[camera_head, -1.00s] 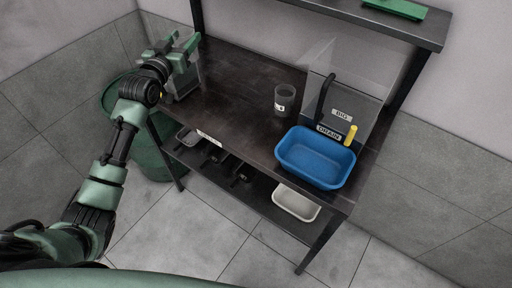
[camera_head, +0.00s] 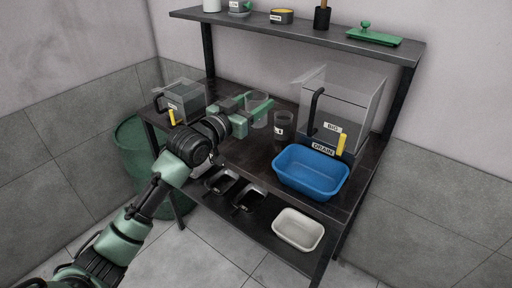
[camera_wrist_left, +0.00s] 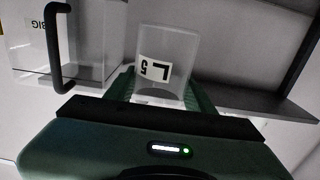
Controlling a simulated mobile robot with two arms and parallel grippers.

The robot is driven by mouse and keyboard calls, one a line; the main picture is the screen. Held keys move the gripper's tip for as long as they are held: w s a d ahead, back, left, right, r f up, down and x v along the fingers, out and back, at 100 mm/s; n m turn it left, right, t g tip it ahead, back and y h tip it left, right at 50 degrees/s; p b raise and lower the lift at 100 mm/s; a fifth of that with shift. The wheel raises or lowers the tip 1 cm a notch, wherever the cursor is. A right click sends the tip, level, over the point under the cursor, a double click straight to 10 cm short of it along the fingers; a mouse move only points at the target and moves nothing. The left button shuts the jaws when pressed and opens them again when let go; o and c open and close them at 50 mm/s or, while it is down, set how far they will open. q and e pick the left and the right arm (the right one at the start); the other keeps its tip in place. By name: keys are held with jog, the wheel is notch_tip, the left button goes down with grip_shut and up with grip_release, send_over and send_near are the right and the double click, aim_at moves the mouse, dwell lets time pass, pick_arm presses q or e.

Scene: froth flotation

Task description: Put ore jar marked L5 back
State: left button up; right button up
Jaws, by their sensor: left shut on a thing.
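The ore jar marked L5 is a clear, see-through jar (camera_head: 258,108) near the middle of the bench. In the left wrist view the jar (camera_wrist_left: 167,62) shows its white L 5 label upside down, between the green fingers. My left gripper (camera_head: 256,111) is shut on the jar. The jar looks empty, and whether it touches the bench top is unclear. My right gripper is in neither view.
A dark labelled jar (camera_head: 284,126) stands just right of the held jar. The BIG tank (camera_head: 342,104) and a blue basin (camera_head: 311,172) are farther right. A smaller grey cell (camera_head: 184,99) stands left. A shelf (camera_head: 300,32) runs above.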

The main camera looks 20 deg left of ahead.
pick_arm(q)
notch_tip(320, 180, down, 13)
jog(key=shift+f, duration=0.1)
dwell(0.3)
jog(key=shift+s, duration=0.1)
jog(key=o, duration=1.4)
jog(key=shift+f, duration=0.15)
jog(key=shift+c, duration=0.2)
